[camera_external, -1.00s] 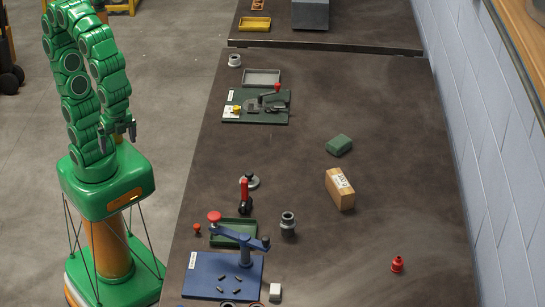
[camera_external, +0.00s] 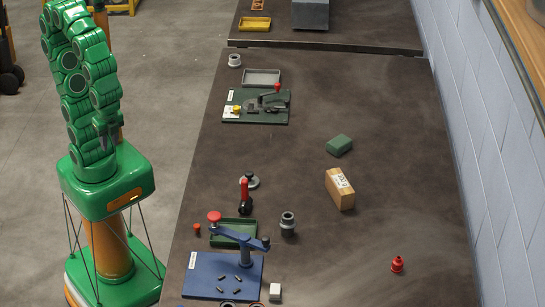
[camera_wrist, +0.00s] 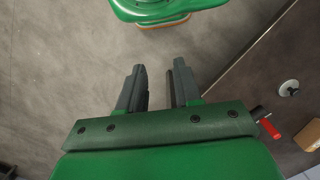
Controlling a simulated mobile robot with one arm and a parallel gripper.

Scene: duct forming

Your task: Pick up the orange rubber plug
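A small orange-red piece (camera_external: 197,229) stands on the dark table beside the left end of the green tray. It looks like the orange rubber plug, but it is too small to be certain. My gripper (camera_external: 106,134) is beside my column, left of the table and well away from that piece. In the wrist view my gripper (camera_wrist: 158,90) has its two fingers apart with nothing between them. I cannot make out the plug in the wrist view.
A green tray (camera_external: 218,240), a blue press (camera_external: 205,284), a red-handled tool (camera_external: 245,204) and a grey fitting (camera_external: 287,223) crowd the near left. A red knobbed piece (camera_external: 397,264) and a cardboard box (camera_external: 340,190) stand right.

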